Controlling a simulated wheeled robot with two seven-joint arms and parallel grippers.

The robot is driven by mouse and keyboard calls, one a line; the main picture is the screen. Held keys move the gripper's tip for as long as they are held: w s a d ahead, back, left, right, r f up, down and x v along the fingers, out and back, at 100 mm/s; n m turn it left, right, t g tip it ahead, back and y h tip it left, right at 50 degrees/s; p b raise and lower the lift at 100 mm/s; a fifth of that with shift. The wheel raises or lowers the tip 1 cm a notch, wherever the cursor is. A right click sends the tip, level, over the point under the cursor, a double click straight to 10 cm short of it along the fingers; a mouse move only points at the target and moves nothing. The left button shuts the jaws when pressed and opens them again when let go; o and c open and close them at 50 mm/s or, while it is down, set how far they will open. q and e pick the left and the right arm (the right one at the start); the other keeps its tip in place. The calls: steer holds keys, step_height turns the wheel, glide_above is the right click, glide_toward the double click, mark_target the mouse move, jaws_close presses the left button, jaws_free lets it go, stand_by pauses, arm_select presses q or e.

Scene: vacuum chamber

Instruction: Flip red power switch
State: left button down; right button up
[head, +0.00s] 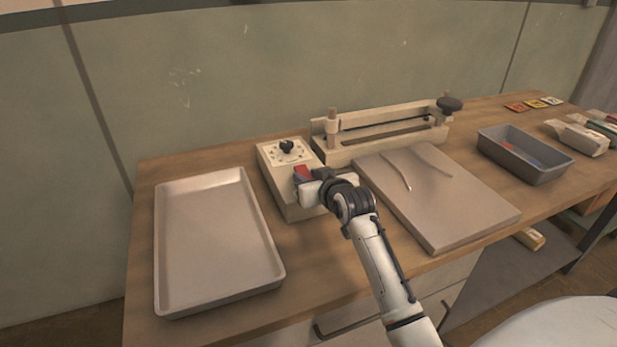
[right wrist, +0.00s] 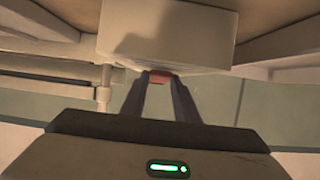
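The red power switch (head: 301,171) sits on the near part of a cream control box (head: 276,185) on the workbench. My right gripper (head: 304,183) is at the switch, above the box, and partly covers it in the head view. In the right wrist view the red switch (right wrist: 160,77) shows at the tips of the two dark fingers (right wrist: 160,82), which stand apart with a gap between them. I cannot tell whether the fingers touch the switch or which way it is tilted. My left gripper is not in view.
A black knob (head: 287,146) stands on the box. An empty tray (head: 264,287) is to its left, a wooden frame sealer (head: 330,152) behind right, and a flat board (head: 455,215) to the right. A grey bin (head: 541,176) is farther right.

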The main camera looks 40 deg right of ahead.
steer(key=c, duration=0.5)
steer(key=shift+w+r+g, duration=0.25)
steer(key=shift+r+g, duration=0.15)
steer(key=shift+g, duration=0.4)
steer(key=shift+w+d+r+g+y, duration=0.15)
steer(key=shift+g+y, duration=0.1)
steer(key=shift+g, duration=0.4)
steer(key=shift+w+a+r+g+y, duration=0.1)
steer(key=shift+g+y, duration=0.15)
steer(key=shift+g, duration=0.4)
steer(key=shift+s, duration=0.1)
steer(key=o, duration=1.1)
steer(key=v, duration=1)
steer(key=shift+r, duration=0.1)
